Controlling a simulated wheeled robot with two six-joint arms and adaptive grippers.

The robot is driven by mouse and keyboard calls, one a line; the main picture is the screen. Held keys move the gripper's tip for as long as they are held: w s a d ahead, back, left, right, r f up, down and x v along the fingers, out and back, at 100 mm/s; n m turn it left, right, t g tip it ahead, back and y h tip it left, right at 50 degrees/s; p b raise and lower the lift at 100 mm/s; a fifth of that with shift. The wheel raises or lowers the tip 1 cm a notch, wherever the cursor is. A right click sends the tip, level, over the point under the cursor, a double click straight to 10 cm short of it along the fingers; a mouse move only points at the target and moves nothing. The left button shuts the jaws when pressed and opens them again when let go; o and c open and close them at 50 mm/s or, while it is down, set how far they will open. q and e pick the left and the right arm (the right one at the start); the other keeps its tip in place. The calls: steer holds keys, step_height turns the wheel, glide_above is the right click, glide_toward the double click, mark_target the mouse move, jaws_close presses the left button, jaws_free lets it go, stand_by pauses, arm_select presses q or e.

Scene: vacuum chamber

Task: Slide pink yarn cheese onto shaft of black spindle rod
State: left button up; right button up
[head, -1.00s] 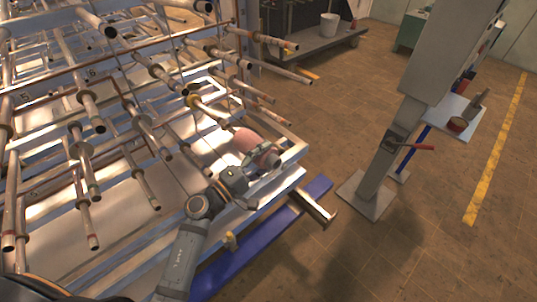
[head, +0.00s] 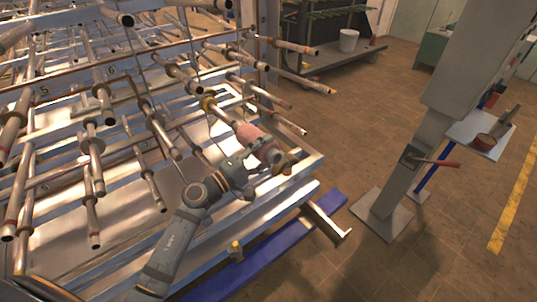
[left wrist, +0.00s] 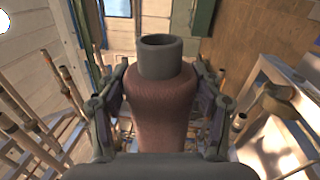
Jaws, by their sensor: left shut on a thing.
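The pink yarn cheese (head: 252,136) is in my left gripper (head: 262,158), at the right front of the rod rack. In the left wrist view, the cheese (left wrist: 160,100) sits between the two fingers of the gripper (left wrist: 165,110), with a grey hollow tube end sticking out of it. A rod with a yellow collar (head: 209,103) points towards the far end of the cheese in the head view. I cannot tell whether it is the black spindle rod, or whether its tip is inside the cheese. My right gripper is not in view.
Many bare rods with collars (head: 97,160) crowd the rack left of my gripper. A metal frame rail (head: 300,180) and a blue beam (head: 262,243) lie in front. A grey post (head: 405,170) stands at right, with open floor between.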

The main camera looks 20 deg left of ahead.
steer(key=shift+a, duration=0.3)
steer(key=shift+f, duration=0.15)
arm_select(q)
steer(key=shift+b, duration=0.35)
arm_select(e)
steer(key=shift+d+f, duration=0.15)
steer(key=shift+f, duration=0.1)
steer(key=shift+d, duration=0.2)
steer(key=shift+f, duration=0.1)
arm_select(q)
steer(key=shift+b, duration=0.3)
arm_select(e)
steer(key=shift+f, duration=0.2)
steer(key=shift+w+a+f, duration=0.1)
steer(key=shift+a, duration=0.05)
